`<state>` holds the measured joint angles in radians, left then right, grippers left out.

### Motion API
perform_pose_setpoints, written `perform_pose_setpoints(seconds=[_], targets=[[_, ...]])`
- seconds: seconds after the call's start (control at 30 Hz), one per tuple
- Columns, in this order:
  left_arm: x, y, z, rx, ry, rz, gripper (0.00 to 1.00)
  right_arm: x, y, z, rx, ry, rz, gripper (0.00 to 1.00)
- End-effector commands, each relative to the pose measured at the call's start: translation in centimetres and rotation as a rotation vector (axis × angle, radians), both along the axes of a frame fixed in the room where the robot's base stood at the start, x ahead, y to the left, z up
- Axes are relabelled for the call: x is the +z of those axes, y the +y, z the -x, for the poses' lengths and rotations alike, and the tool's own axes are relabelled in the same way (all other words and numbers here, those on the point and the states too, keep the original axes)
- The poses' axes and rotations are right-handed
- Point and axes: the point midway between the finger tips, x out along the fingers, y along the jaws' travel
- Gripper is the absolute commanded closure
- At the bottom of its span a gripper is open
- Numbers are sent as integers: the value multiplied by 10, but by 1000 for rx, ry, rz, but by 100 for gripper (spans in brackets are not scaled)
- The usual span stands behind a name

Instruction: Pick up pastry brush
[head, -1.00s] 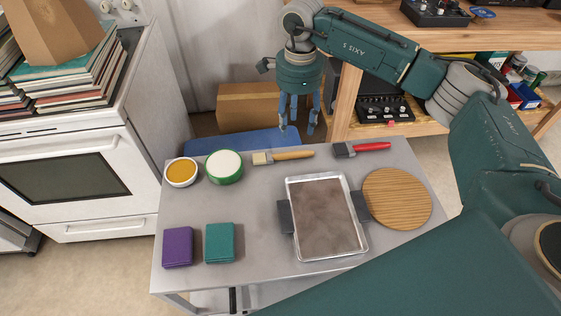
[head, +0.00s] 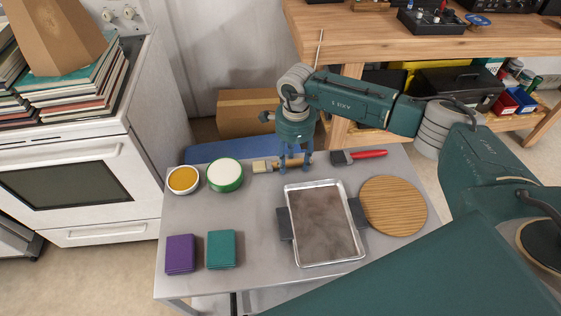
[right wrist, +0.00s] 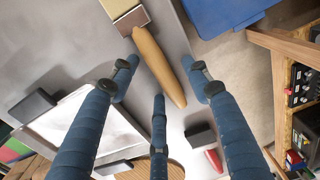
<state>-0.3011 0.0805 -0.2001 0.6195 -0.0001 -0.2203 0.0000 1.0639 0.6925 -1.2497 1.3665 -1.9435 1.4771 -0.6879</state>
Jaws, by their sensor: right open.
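The pastry brush (head: 262,166) has pale bristles and a wooden handle; it lies near the back edge of the grey table. In the right wrist view its handle (right wrist: 157,66) runs between my spread fingers. My right gripper (head: 295,169) is open, its fingers pointing down around the handle and hiding part of it in the head view. I cannot tell whether any finger touches it. A second brush, with dark bristles and a red handle (head: 371,154), lies just to the right. My left gripper is not in view.
On the table (head: 195,215) are a bowl of orange contents (head: 184,180), a green-rimmed round container (head: 225,174), a metal tray (head: 342,260), a round wooden board (head: 393,205), and purple (head: 180,253) and teal (head: 221,249) blocks. A wooden workbench (head: 400,40) stands behind.

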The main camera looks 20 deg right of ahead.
Motion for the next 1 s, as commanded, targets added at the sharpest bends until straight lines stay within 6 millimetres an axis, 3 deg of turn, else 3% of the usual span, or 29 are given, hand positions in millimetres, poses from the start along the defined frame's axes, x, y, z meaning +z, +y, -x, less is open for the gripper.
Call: perform_pose_setpoints(seconds=[0.17, 0.4, 0.43, 0.77, 1.0], targets=[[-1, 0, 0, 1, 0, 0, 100, -1, 0, 0, 1, 0, 0, 52], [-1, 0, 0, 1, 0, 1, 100, 0, 0, 0, 1, 0, 0, 98], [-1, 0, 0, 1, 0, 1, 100, 0, 0, 0, 1, 0, 0, 100], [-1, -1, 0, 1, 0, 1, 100, 3, 0, -1, 0, -1, -1, 100], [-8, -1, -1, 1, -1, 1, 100, 29, 0, -2, 2, -6, -2, 100]])
